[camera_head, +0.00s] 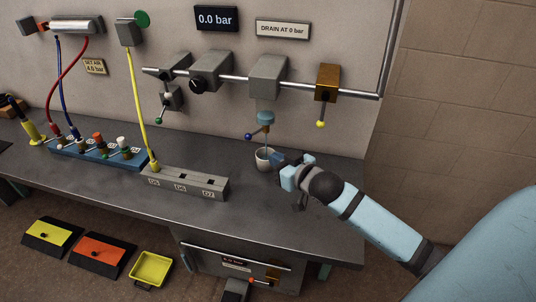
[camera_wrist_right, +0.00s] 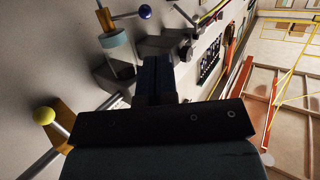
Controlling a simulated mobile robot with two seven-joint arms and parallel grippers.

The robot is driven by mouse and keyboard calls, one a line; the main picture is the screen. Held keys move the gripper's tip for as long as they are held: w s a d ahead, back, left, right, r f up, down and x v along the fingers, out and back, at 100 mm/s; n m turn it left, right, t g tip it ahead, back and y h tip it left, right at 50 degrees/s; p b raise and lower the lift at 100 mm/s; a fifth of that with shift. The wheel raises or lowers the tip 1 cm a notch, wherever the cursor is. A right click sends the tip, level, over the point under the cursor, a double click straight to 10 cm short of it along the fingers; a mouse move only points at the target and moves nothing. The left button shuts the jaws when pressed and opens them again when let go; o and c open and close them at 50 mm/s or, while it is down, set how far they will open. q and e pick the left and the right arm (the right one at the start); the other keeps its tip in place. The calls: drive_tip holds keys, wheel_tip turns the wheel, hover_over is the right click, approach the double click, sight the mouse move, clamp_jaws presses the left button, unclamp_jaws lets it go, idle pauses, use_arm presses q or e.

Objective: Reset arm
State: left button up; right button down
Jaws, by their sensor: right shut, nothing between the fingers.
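My right arm (camera_head: 385,225) comes in from the right of the head view, over the grey bench. Its gripper (camera_head: 276,158) is shut and empty, beside the white cup (camera_head: 263,157) that stands under the drain valve (camera_head: 265,118). I cannot tell whether it touches the cup. In the right wrist view the dark closed fingers (camera_wrist_right: 158,75) point toward the wall fittings. The blue-knobbed lever (camera_wrist_right: 144,12) of the valve shows above them. My left gripper is not in view.
The bench (camera_head: 265,205) holds a grey slotted block (camera_head: 185,184) and a blue rack (camera_head: 95,152) of fittings. A yellow hose (camera_head: 138,105) hangs to the block. A yellow-knobbed brass valve (camera_head: 327,83) is on the pipe. Bins (camera_head: 152,269) stand on the floor. The bench front right is clear.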

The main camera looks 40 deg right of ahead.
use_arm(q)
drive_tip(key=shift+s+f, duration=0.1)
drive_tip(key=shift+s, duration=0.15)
use_arm(e)
drive_tip(key=shift+s+a+r, duration=0.1)
drive_tip(key=shift+s+r, duration=0.05)
drive_tip(key=shift+s, duration=0.55)
use_arm(q)
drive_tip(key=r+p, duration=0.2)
drive_tip(key=p, duration=0.1)
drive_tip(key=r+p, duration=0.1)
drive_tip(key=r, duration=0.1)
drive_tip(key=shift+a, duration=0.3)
use_arm(e)
drive_tip(key=s+a+f+n+g+y, duration=0.1)
drive_tip(key=s+a+f+g, duration=0.3)
drive_tip(key=s+a+f, duration=1.1)
drive_tip(key=s+f, duration=0.3)
drive_tip(key=f, duration=0.1)
drive_tip(key=shift+s+a+n+g+y, duration=0.2)
drive_tip(key=shift+s+n+g+y, duration=0.1)
drive_tip(key=shift+s+n+g, duration=0.1)
